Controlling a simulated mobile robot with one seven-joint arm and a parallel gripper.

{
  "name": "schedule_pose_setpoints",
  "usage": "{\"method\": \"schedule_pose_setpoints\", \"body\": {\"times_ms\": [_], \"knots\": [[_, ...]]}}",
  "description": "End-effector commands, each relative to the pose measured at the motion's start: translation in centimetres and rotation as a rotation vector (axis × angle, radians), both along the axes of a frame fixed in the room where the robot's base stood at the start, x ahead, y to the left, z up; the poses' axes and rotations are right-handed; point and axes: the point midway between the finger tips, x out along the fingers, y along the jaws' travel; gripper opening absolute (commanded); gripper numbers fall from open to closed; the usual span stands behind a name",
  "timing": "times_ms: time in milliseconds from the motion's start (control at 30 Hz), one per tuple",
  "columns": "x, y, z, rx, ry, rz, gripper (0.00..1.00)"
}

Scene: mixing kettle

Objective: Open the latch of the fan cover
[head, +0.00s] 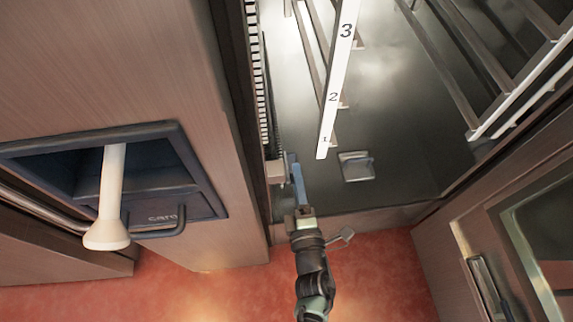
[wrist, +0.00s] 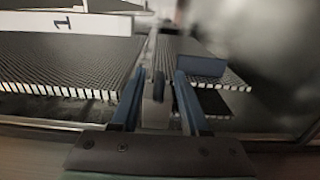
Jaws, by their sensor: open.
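The ribbed fan cover (head: 259,65) lines the left inner wall of the open oven chamber. In the wrist view, its slatted panels (wrist: 75,62) lie on both sides of a seam. A small grey upright piece (wrist: 158,88), which looks like the latch, stands at that seam. My gripper (head: 292,158) reaches in at the lower end of the cover. In the wrist view my gripper (wrist: 159,82) is open, with one blue finger on each side of the grey piece. I cannot tell whether either finger touches it.
A white rack strip (head: 336,85) with numbers hangs just right of my gripper. A metal rack (head: 520,95) stands farther right. A small metal plate (head: 356,166) lies on the chamber floor. The open glass door (head: 470,225) is at lower right, a panel with a white handle (head: 112,190) at left.

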Motion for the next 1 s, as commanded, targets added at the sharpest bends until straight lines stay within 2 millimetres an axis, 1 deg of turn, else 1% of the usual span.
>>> {"method": "schedule_pose_setpoints", "body": {"times_ms": [700, 1000], "knots": [[2.8, 0.6, -0.1, -0.001, -0.001, 0.002, 0.45], [3.1, 0.7, 0.0, 0.0, 0.0, 0.001, 0.45]]}}
